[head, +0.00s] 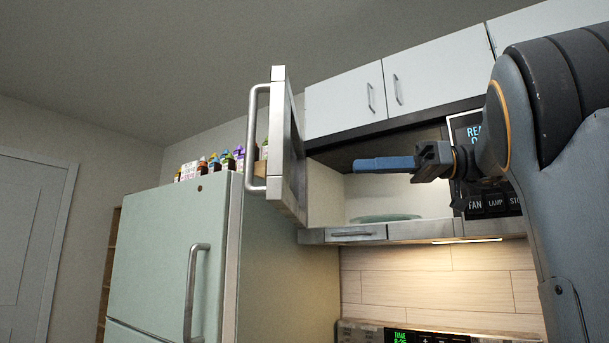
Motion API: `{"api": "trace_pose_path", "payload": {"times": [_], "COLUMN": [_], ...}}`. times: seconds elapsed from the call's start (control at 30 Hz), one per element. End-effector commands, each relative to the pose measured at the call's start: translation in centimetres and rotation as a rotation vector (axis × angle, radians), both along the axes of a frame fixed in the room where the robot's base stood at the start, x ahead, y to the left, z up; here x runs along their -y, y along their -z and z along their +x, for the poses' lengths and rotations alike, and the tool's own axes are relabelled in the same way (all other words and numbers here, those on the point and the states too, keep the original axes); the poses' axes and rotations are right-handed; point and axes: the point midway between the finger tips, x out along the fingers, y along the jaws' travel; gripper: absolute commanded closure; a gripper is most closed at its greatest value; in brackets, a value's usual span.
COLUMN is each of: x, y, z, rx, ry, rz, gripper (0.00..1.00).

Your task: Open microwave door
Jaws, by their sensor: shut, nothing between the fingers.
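The microwave (355,234) hangs under the wall cabinets, above the stove. Its door (287,150) stands wide open, swung out to the left, with its bar handle (250,140) on the far left side. The lit cavity shows a pale green plate (387,218) inside. My gripper (357,165) is shut and empty. Its blue fingers point left in front of the open cavity, to the right of the door and apart from the door and handle.
A pale green fridge (160,255) with several bottles (215,165) on top stands at left. White cabinets (400,85) are above the microwave. The stove panel (430,336) is below. Free space lies between my fingers and the door.

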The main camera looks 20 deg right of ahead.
Motion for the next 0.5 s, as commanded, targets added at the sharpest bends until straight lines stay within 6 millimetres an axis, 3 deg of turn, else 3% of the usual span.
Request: {"api": "trace_pose_path", "payload": {"times": [0.17,0.5], "x": [-0.9,-6.7], "y": [-0.6,-0.8], "z": [0.0,2.3], "rx": [0.031,0.024], "ry": [-0.006,-0.008], "rz": [0.003,0.004], "gripper": [1.00,1.00]}}
